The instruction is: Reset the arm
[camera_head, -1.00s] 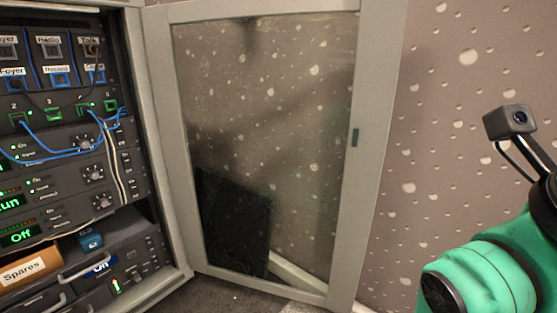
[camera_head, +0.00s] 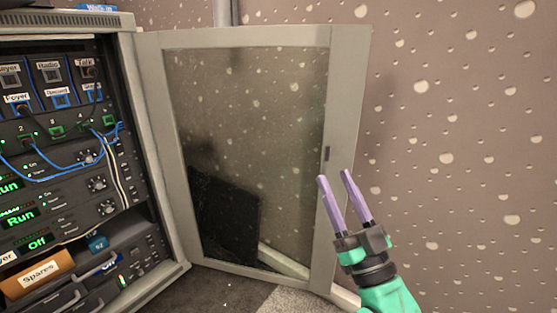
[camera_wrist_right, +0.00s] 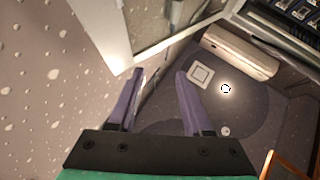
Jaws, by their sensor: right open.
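My right gripper (camera_head: 343,188) is in the lower right of the head view, with purple fingers pointing up. It is open and empty, in front of the right edge of the glazed cabinet door (camera_head: 349,110). In the right wrist view the two fingers of my right gripper (camera_wrist_right: 158,88) are spread apart with nothing between them. The door frame (camera_wrist_right: 105,30) shows beyond them; I cannot tell how close it is. My left gripper is not in view.
The open rack cabinet (camera_head: 160,160) at the left holds faders, blue cables and a box labelled Spares (camera_head: 40,275). The dotted wall (camera_head: 460,150) fills the right side. The right wrist view also shows a white wall unit (camera_wrist_right: 240,52) and an orange frame (camera_wrist_right: 270,165).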

